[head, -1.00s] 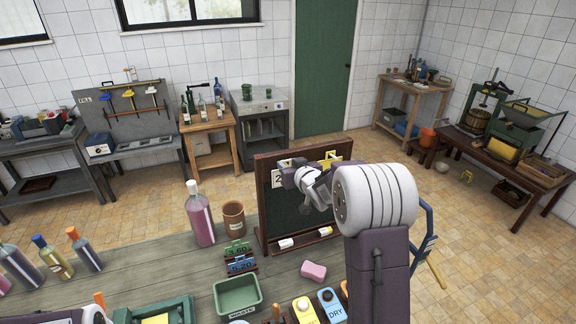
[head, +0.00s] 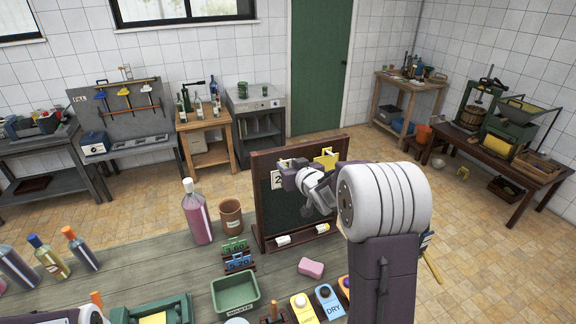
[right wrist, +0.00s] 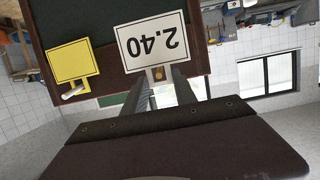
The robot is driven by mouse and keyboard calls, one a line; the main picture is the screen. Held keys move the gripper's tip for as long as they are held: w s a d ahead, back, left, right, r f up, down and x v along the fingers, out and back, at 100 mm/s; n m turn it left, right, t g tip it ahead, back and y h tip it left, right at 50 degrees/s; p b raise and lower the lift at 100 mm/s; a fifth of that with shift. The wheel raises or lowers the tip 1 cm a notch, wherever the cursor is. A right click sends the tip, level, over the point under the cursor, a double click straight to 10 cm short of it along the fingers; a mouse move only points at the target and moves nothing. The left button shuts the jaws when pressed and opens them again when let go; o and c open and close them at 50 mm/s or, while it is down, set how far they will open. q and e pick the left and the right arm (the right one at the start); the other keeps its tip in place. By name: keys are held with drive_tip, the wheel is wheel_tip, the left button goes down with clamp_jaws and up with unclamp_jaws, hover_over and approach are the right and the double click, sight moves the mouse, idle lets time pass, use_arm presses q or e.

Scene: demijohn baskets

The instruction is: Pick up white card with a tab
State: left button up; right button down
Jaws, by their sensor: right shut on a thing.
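The white card (right wrist: 152,42) has a black border, reads 2.40 upside down in the right wrist view, and has a narrow tab at its lower edge. My right gripper (right wrist: 160,80) is shut on that tab. In the head view the card (head: 277,181) shows in part at the upper left of the dark board (head: 256,205), with the gripper (head: 284,170) at its upper right. I cannot tell whether the card still touches the board. My left gripper is not in view.
A yellow card (head: 328,158) hangs on the board beside the white one. The board stands on the bench with a ledge (head: 300,238) holding small white pieces. A pink bottle (head: 196,215), brown cup (head: 229,216), green tray (head: 235,293) and pink sponge (head: 311,267) stand nearby.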

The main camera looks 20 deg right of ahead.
drive_tip(key=v, duration=0.6)
drive_tip(key=shift+s+f, duration=0.25)
drive_tip(key=shift+f, duration=0.05)
idle(0.5)
